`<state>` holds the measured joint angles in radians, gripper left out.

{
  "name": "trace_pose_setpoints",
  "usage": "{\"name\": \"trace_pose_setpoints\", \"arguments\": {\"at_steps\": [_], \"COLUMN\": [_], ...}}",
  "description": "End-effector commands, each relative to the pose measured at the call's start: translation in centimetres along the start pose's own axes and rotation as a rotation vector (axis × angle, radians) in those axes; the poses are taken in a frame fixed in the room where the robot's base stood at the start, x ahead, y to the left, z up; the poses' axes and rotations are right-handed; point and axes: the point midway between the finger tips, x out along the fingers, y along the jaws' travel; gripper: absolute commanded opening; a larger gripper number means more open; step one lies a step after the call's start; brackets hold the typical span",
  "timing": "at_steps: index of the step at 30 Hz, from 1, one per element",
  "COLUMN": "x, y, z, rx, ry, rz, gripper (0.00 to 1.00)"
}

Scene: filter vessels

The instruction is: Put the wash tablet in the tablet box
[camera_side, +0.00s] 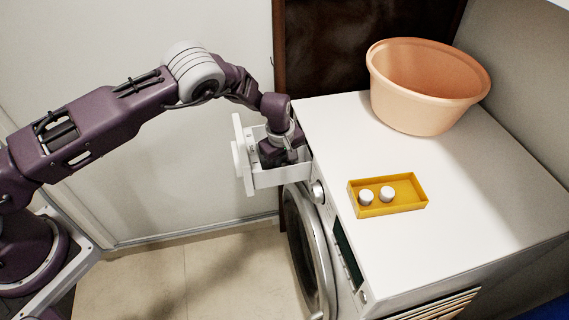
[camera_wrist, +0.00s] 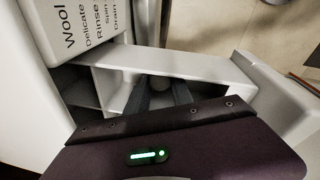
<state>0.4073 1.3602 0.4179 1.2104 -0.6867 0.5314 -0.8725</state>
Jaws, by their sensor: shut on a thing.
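My gripper (camera_side: 274,156) reaches down into the pulled-out white drawer (camera_side: 268,179) at the front left of the washing machine. In the wrist view its two dark fingers (camera_wrist: 160,92) are inside a drawer compartment, on either side of a pale wash tablet (camera_wrist: 160,82). They are shut on it. Only a small part of this tablet shows, and the side view hides it behind my gripper and the drawer wall. A yellow open box (camera_side: 409,192) lies on the machine top. Two white tablets, a left one (camera_side: 366,197) and a right one (camera_side: 387,194), stand in its left part.
Drawer walls (camera_wrist: 165,63) closely surround my fingers.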

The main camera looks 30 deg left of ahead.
Motion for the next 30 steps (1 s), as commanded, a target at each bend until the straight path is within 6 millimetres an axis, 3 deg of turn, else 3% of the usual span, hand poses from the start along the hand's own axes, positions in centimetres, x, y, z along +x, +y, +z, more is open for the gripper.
{"name": "trace_pose_setpoints", "arguments": {"at_steps": [3, 4, 7, 17, 24, 30], "x": [0.2, 0.2, 0.2, 0.2, -4.7, -6.7], "y": [0.0, 0.0, 0.0, -0.1, 0.0, 0.0], "z": [0.0, 0.0, 0.0, 0.0, -0.1, -0.1], "rx": [0.000, 0.000, 0.000, 0.000, 0.000, 0.000], "ry": [0.000, 0.000, 0.000, 0.000, -0.001, 0.000], "rz": [0.000, 0.000, 0.000, 0.000, 0.000, -0.001], "gripper": [0.00, 0.32, 0.50, 0.50, 0.50, 0.50]}}
